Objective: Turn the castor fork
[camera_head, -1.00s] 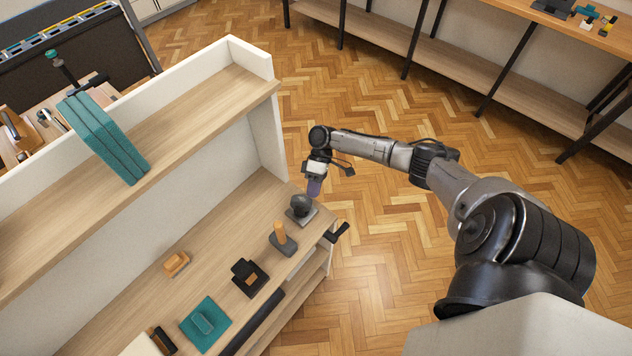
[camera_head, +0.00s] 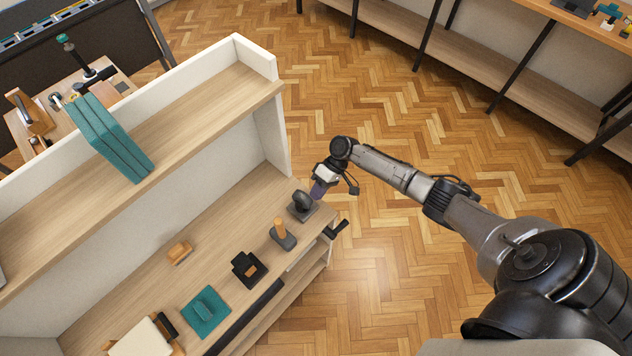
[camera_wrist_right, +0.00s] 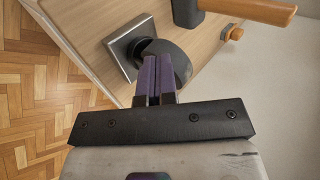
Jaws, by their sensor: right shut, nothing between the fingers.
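The castor (camera_head: 302,202), a dark rounded wheel in a fork on a square grey plate, sits at the right end of the wooden shelf. Its plate also shows in the right wrist view (camera_wrist_right: 122,46), with the dark wheel (camera_wrist_right: 178,58) partly hidden behind my fingers. My right gripper (camera_head: 318,190) is just to the right of and above the castor in the head view. Its purple fingers (camera_wrist_right: 155,80) are shut together with nothing between them. They overlap the castor in the wrist view; I cannot tell whether they touch it. My left gripper is not in view.
A grey block with an orange handle (camera_head: 283,236) stands near the castor. Farther along the shelf (camera_head: 225,232) are a black holder (camera_head: 248,268), a teal pad (camera_head: 205,311) and a small orange block (camera_head: 179,251). A white end wall (camera_head: 271,130) rises behind. Open floor lies to the right.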

